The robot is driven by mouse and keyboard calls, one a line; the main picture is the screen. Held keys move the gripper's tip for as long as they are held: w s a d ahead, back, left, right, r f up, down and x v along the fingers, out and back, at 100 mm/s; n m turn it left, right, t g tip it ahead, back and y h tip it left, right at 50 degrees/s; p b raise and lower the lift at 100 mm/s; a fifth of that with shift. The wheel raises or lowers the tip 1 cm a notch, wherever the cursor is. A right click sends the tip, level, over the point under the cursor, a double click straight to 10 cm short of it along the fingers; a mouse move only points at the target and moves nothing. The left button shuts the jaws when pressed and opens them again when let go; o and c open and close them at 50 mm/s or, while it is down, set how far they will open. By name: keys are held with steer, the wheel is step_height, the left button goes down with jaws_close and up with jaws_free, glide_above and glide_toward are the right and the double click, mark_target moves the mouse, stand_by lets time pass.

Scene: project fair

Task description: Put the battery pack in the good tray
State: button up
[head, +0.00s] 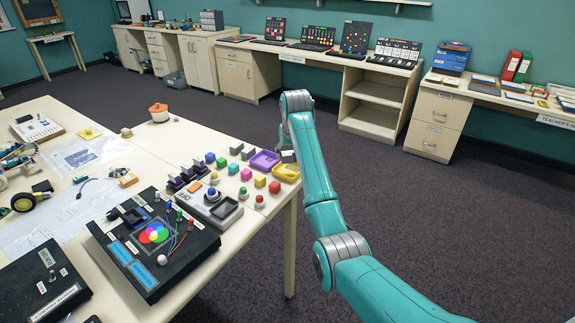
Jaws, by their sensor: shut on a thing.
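My arm reaches over the table's right corner, and my gripper (287,147) points down there, small and partly hidden by my own arm. It is shut on a small grey thing (289,157) just above or at the back of a yellow tray (287,174). I cannot tell whether this thing is the battery pack. A purple tray (264,161) lies left of the yellow one. No readable label shows which tray is the good one.
A black circuit board (153,243) lies further left. Open floor (400,220) lies right of the table.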

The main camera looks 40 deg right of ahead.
mark_target(289, 162)
steer(key=shift+f, duration=2.25)
steer(key=shift+f, duration=0.1)
steer(key=o, duration=1.2)
steer(key=v, duration=1.2)
